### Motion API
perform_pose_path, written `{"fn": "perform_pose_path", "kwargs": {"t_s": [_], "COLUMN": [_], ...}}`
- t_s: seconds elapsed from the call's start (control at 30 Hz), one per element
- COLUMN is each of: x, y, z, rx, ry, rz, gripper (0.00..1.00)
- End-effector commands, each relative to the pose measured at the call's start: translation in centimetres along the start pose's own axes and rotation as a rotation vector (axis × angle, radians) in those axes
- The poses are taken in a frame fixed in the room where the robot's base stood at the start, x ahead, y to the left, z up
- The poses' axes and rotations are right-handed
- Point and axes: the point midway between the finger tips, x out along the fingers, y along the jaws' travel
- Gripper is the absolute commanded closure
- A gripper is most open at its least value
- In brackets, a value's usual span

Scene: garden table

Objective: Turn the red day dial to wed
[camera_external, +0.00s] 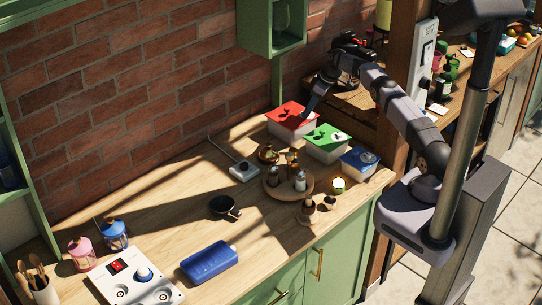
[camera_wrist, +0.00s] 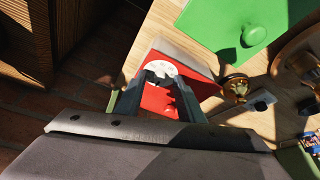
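A box with a red lid (camera_external: 288,118) stands at the far end of the wooden counter. In the wrist view its red lid (camera_wrist: 200,86) carries a round white dial face (camera_wrist: 160,66) with small markings too small to read. My gripper (camera_wrist: 160,77) reaches down over the red lid, its fingertips at the dial's near edge. The fingers lie on either side of a strip of red lid, and their tips cover part of the dial. Whether they touch or grip the dial's knob cannot be told. In the external view my arm comes in from the right, with its end at the red box.
A green-lidded box (camera_external: 327,138) stands beside the red one; its lid with a knob (camera_wrist: 255,34) shows in the wrist view. A blue-lidded box (camera_external: 359,160) follows. A round wooden tray (camera_external: 270,190) with bottles and a brass pot (camera_external: 268,153) stand close by.

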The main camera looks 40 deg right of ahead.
Motion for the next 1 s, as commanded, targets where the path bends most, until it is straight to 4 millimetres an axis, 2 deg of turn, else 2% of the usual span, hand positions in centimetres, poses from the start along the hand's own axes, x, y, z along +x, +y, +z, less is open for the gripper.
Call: {"fn": "perform_pose_path", "kwargs": {"t_s": [0.1, 0.23, 0.27, 0.67, 1.0], "x": [-0.01, -0.02, -0.02, 0.1, 0.17], "y": [0.0, 0.01, 0.01, -0.07, -0.42], "z": [0.0, 0.0, 0.0, -0.01, -0.03], "rx": [0.0, 0.0, 0.0, 0.041, 0.238], "ry": [0.0, 0.0, 0.0, -0.001, -0.001], "rz": [0.0, 0.0, 0.0, 0.017, 0.099], "gripper": [0.68, 0.99, 1.0, 1.0, 1.0]}}
